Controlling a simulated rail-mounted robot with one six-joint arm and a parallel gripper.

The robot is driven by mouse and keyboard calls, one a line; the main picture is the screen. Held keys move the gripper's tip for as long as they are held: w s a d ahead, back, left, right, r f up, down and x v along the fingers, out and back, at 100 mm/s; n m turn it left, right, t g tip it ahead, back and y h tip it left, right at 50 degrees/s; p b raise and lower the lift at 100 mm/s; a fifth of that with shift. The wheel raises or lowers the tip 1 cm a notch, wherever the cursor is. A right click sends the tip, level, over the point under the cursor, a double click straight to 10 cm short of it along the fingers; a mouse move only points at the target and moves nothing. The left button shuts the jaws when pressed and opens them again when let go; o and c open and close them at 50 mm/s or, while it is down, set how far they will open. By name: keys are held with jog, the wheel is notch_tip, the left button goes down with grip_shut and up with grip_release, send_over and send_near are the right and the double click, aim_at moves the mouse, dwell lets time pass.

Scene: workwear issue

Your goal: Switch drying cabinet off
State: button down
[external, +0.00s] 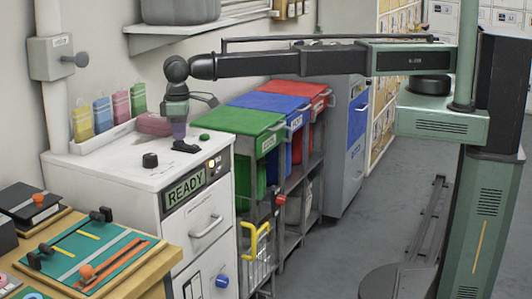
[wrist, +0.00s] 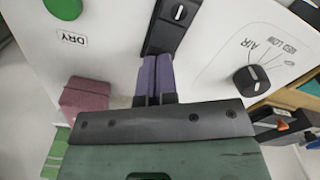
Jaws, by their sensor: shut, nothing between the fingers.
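The white drying cabinet (external: 110,162) stands at the left with a lit display (external: 185,188) reading READY. On its top is a black switch (external: 186,147) in a dark plate, which also shows in the wrist view (wrist: 178,14). A green button (external: 204,137) marked DRY sits near it, and a black AIR knob (external: 150,160) is on its other side. My gripper (external: 179,138) points down over the cabinet top, its purple fingers closed together and empty. In the wrist view the fingertips (wrist: 155,57) overlap the switch plate's near end; I cannot tell whether they touch.
A maroon item (external: 155,124) and several coloured packets (external: 103,112) stand at the cabinet's back edge. Green, blue and red bins (external: 240,121) are to the right. A wooden bench (external: 150,285) with tools is in front. The floor beyond the bins is open.

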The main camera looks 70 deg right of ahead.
jog(key=shift+f+b, duration=0.5)
jog(key=shift+f, duration=0.05)
notch_tip(320, 180, up, 7)
jog(key=p, duration=0.7)
jog(key=shift+r, duration=0.15)
